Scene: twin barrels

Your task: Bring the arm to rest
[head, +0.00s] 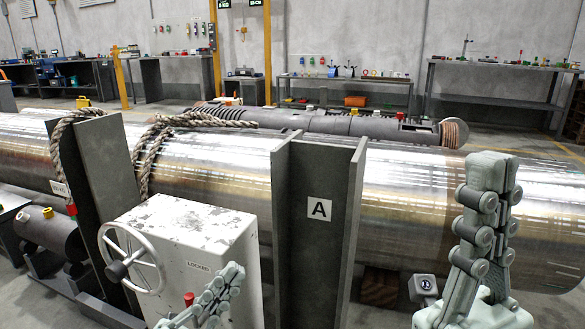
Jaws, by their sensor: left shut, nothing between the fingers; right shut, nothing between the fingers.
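My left gripper (228,279) shows at the bottom of the head view, in front of the white box (192,232). It is shut with nothing in it, and its lower part is cut off by the frame. My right gripper (490,172) stands upright at the right, in front of the large metal barrel (408,192). It is shut and empty, its tip pointing up. Whether either gripper touches anything cannot be told from this view.
A grey upright plate marked A (319,235) stands between the grippers. The white box carries a handwheel (131,258) and a label reading LOCKED. A rope (145,150) lies over the barrel. A small block (424,289) is near my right gripper. Workbenches (495,95) stand behind.

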